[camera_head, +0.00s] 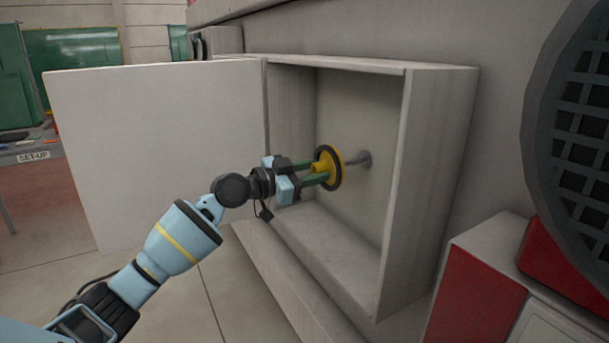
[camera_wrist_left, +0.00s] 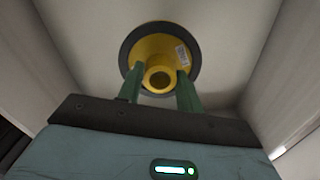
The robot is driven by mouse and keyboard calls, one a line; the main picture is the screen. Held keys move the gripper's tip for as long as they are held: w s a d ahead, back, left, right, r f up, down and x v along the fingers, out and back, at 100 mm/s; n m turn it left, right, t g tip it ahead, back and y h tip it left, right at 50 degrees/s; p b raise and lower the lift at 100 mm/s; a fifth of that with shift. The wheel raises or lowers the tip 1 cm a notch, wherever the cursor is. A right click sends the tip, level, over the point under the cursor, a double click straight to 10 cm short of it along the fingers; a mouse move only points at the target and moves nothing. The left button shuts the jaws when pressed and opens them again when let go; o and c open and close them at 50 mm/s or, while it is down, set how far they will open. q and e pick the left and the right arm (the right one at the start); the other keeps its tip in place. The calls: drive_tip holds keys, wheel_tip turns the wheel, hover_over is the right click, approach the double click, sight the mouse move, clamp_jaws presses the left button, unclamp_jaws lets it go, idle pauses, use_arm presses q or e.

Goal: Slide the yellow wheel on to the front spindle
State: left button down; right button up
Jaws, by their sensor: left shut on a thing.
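The yellow wheel (camera_head: 329,167) has a dark rim and a raised yellow hub. My left gripper (camera_head: 318,172) is shut on this hub and holds the wheel upright inside the open cabinet. In the left wrist view the wheel (camera_wrist_left: 160,48) shows face on, with the green fingers of my left gripper (camera_wrist_left: 160,82) on both sides of its hub. The grey front spindle (camera_head: 358,160) sticks out of the cabinet's back wall, just behind the wheel. The wheel hides the spindle's near end, so I cannot tell whether it is in the bore. My right gripper is not in view.
The cabinet (camera_head: 440,150) has side walls, a floor and a top edge close around my left gripper. Its white door (camera_head: 160,150) stands open to the left. A red and grey unit (camera_head: 475,290) and a round dark grille (camera_head: 580,130) are at the right.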

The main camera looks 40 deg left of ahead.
use_arm(q)
drive_tip(key=shift+x, duration=0.95)
drive_tip(key=shift+w+d+r, duration=0.1)
drive_tip(key=shift+w, duration=0.15)
drive_tip(key=shift+r, duration=0.2)
drive_tip(key=shift+b, duration=0.35)
idle(0.7)
idle(0.4)
